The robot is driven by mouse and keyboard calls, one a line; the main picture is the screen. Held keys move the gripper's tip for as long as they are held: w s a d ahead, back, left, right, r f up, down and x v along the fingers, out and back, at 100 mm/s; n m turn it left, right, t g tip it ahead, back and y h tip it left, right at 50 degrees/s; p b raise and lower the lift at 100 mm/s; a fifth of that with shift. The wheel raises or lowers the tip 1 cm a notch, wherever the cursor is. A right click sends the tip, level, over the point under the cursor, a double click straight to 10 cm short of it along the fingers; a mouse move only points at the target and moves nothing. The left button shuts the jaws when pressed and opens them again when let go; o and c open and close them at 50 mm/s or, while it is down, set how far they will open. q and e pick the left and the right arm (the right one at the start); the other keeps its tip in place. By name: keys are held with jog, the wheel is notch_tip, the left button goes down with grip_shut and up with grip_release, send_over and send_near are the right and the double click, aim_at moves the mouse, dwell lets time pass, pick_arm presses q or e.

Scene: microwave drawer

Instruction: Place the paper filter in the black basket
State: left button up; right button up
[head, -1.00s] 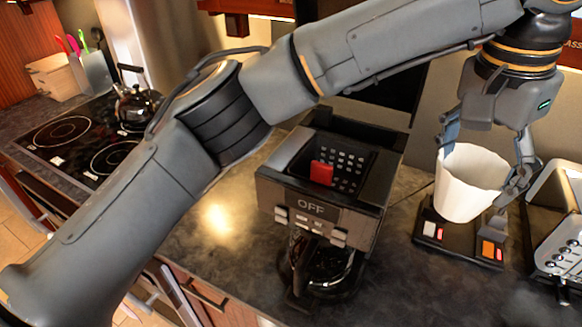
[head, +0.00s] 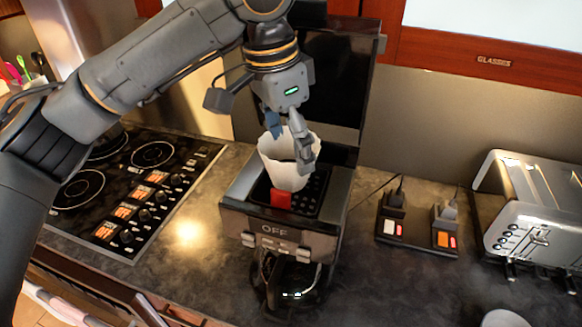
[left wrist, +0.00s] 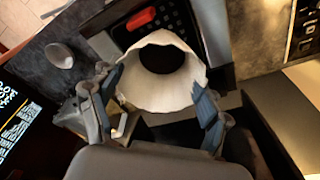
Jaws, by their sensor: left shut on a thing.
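The white paper filter (head: 283,174) is an upright fluted cup over the black basket (head: 312,193) in the top of the coffee maker. My left gripper (head: 288,148) is shut on the filter, with a finger on either side of its upper part. The left wrist view shows the filter (left wrist: 150,90) between both fingertips (left wrist: 155,98), with a dark round opening. The basket (left wrist: 180,17) shows beyond it as a dark grid. The filter's lower end overlaps the basket; I cannot tell whether it touches the bottom. My right gripper is out of view.
The coffee maker's front (head: 280,238) reads OFF, with a red tab (head: 280,199) at the basket and a glass carafe (head: 292,280) below. A stove (head: 130,185) lies left. A power strip (head: 418,236) and a silver toaster (head: 530,215) stand right.

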aim_at(291, 179)
pick_arm(q)
notch_tip(291, 179, down, 3)
jog(key=shift+d+f, duration=0.1)
jog(key=shift+f, duration=0.05)
notch_tip(291, 179, down, 3)
jog(key=shift+s+r+p, duration=0.1)
jog(key=shift+r+p, duration=0.05)
jog(key=shift+p, duration=0.65)
jog(key=shift+f, duration=0.45)
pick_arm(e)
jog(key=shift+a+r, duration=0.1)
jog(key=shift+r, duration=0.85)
pick_arm(q)
jog(key=shift+f, duration=0.1)
jog(key=o, duration=0.9)
notch_tip(291, 179, up, 12)
jog(key=a+b, duration=0.1)
jog(key=b, duration=0.1)
jog(key=shift+s+a, duration=0.25)
jog(key=shift+s, duration=0.1)
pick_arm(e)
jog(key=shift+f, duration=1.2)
